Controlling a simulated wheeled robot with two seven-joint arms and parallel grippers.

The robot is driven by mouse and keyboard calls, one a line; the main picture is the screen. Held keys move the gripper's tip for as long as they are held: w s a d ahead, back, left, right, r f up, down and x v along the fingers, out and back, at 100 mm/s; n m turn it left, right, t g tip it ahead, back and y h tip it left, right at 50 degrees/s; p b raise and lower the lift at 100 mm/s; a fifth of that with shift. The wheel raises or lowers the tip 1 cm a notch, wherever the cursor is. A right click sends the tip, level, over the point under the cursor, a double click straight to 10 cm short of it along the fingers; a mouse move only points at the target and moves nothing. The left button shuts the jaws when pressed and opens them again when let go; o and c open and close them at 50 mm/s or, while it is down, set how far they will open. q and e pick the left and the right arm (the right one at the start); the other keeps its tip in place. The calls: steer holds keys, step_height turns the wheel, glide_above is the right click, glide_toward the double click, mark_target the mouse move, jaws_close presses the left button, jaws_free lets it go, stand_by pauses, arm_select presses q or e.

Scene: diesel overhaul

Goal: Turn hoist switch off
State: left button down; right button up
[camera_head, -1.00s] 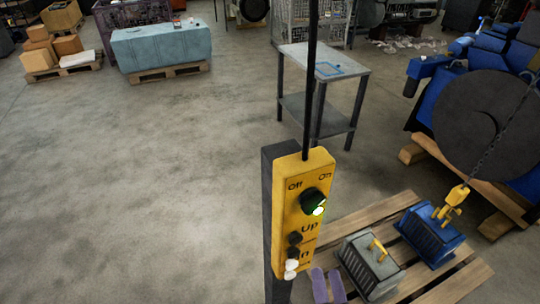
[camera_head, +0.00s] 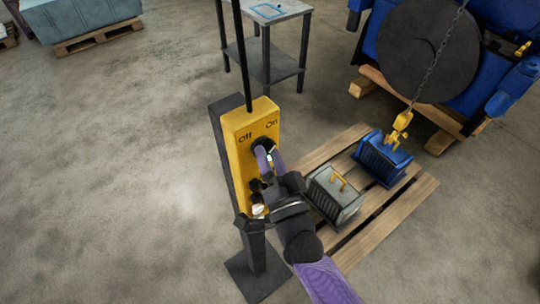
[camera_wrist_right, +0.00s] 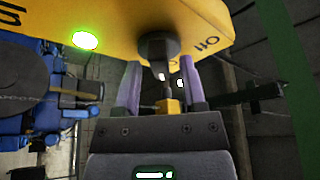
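The yellow hoist control box (camera_head: 237,135) stands on a dark post, with "Off" at its upper left and "On" at its upper right. Its dark rotary switch (camera_head: 263,145) is partly hidden by my right gripper (camera_head: 268,160). In the right wrist view the switch (camera_wrist_right: 158,47) is between the tips of my open right gripper (camera_wrist_right: 161,68), with gaps seen at both sides. A lit green lamp (camera_wrist_right: 85,40) shows on the box beside the switch. My left gripper is not in view.
A pallet (camera_head: 395,210) right of the post holds a grey part (camera_head: 333,195) and a blue part (camera_head: 383,158). A yellow hoist hook (camera_head: 402,122) hangs on a chain by the blue part. A small table (camera_head: 290,12) stands behind.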

jaws_close()
steer(key=shift+n, duration=0.3)
steer(key=n+y+b, duration=0.1)
steer(key=n+y, duration=0.1)
steer(key=n, duration=0.2)
steer(key=n+y+b, duration=0.1)
steer(key=n+y, duration=0.1)
steer(key=n, duration=0.2)
steer(key=shift+d+f+n+g+b, duration=0.15)
steer(key=shift+n+g+b, duration=0.2)
steer(key=shift+n+g, duration=0.05)
steer(key=n+g+y, duration=0.1)
steer(key=n, duration=0.1)
steer(key=n+y, duration=0.1)
steer(key=n, duration=0.2)
steer(key=n+g+y+b, duration=0.1)
steer(key=n, duration=0.2)
steer(key=shift+w+d+g+y, duration=0.1)
steer(key=shift+w+g+y, duration=0.05)
steer(key=shift+g+y, duration=0.2)
steer(key=n+g+y, duration=0.1)
steer(key=n, duration=0.2)
steer(key=n+g+y, duration=0.1)
steer(key=n+g, duration=0.1)
steer(key=n, duration=0.2)
steer(key=shift+n+g, duration=0.25)
steer(key=shift+n, duration=0.35)
